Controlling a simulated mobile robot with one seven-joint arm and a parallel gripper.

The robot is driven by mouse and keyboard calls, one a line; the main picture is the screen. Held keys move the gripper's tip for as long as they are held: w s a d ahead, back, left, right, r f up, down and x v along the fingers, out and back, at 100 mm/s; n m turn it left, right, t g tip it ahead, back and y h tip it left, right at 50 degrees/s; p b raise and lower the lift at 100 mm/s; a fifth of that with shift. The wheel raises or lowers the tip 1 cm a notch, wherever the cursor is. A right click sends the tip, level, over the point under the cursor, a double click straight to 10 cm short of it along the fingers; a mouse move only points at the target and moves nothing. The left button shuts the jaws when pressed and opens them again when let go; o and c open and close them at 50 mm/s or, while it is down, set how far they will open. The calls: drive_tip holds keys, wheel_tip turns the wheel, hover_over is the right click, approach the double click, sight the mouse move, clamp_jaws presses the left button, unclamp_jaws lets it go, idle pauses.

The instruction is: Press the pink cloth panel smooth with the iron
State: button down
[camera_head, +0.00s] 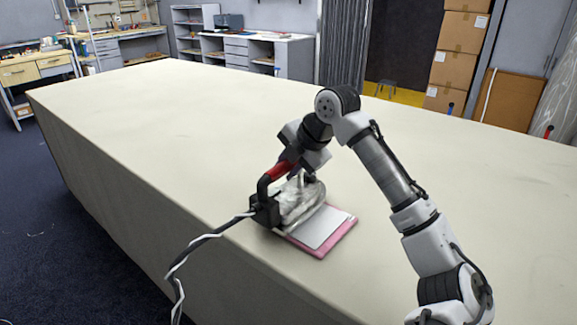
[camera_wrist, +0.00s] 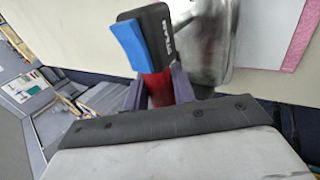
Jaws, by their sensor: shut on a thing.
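The pink cloth panel (camera_head: 345,238) lies flat near the table's front edge. A pale sheet covers its middle, leaving a pink border, which also shows at the right of the wrist view (camera_wrist: 299,42). The iron (camera_head: 301,204) has a silvery metal body, a black rear part and a red handle. It is over the left part of the panel and hides it there; I cannot tell whether its sole touches. My gripper (camera_head: 288,166) is shut on the red handle, and the wrist view shows the handle between its fingers (camera_wrist: 158,86).
The long cream cloth table (camera_head: 180,130) is clear behind and to both sides of the panel. A black-and-white cord (camera_head: 190,250) runs from the iron's rear over the table's front edge. Workbenches, shelves and cardboard boxes (camera_head: 462,35) stand beyond the table.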

drive_tip(key=shift+r+p, duration=1.95)
drive_tip(key=shift+r, duration=1)
drive_tip(key=s+d+p, duration=0.5)
drive_tip(key=d+p, duration=0.1)
drive_tip(key=shift+s+d+f+b, duration=0.1)
drive_tip(key=shift+d+f+b, duration=0.05)
drive_tip(key=shift+f+b, duration=1.15)
drive_tip(key=shift+s+d+f+b, duration=0.15)
drive_tip(key=shift+f+b, duration=0.75)
drive_tip(key=shift+f, duration=0.65)
drive_tip(key=shift+f+b, duration=0.5)
drive_tip(key=shift+f, duration=0.1)
drive_tip(key=shift+a+f, duration=0.1)
drive_tip(key=shift+f, duration=0.2)
drive_tip(key=shift+r, duration=0.1)
